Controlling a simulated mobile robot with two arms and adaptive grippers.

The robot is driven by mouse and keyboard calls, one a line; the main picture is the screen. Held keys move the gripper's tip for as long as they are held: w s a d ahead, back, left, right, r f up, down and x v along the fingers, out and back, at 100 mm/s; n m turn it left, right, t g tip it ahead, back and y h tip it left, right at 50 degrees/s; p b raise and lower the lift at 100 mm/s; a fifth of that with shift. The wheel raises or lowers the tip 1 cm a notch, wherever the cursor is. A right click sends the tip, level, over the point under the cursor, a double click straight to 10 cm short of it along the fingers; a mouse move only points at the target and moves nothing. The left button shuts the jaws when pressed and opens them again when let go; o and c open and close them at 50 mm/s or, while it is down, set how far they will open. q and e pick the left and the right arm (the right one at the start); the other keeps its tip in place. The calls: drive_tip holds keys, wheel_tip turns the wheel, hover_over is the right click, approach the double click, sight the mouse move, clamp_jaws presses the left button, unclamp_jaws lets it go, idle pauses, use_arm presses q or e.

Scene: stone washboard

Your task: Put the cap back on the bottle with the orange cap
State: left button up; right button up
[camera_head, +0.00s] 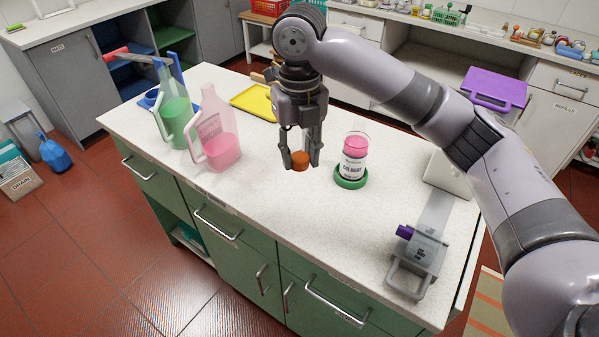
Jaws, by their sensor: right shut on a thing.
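An orange cap (300,161) is between the fingertips of my right gripper (300,155). The gripper is shut on it, pointing down, and holds it above the white worktop. A clear bottle with pink contents and a white label (354,168) stands upright in a green round holder (351,182), to the right of the gripper and apart from it. A pink jug with a handle (219,150) stands to the left of the gripper. A green jug (175,120) stands beside it, further left. I cannot tell which container the cap fits. My left gripper is not in view.
A yellow tray (256,101) lies behind the gripper. A grey device with a purple knob (421,251) stands at the worktop's front right. A purple case (495,89) is at the back right. The worktop's front middle (290,215) is clear.

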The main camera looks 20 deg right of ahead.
drive_tip(key=shift+r, duration=0.4)
drive_tip(key=shift+f, duration=0.1)
drive_tip(key=shift+s+d+f+m, duration=0.1)
drive_tip(key=shift+f+m, duration=0.05)
drive_tip(key=shift+m, duration=0.35)
drive_tip(key=s+d+f+m, duration=0.2)
drive_tip(key=s+f+m, duration=0.3)
drive_tip(key=m, duration=1.3)
drive_tip(key=s+d+f+m, duration=0.1)
drive_tip(key=s+f+m, duration=0.4)
drive_tip(key=m, duration=1.2)
drive_tip(key=shift+s+d+f+m, duration=0.15)
drive_tip(key=shift+s+d+m, duration=0.25)
drive_tip(key=shift+s, duration=1.45)
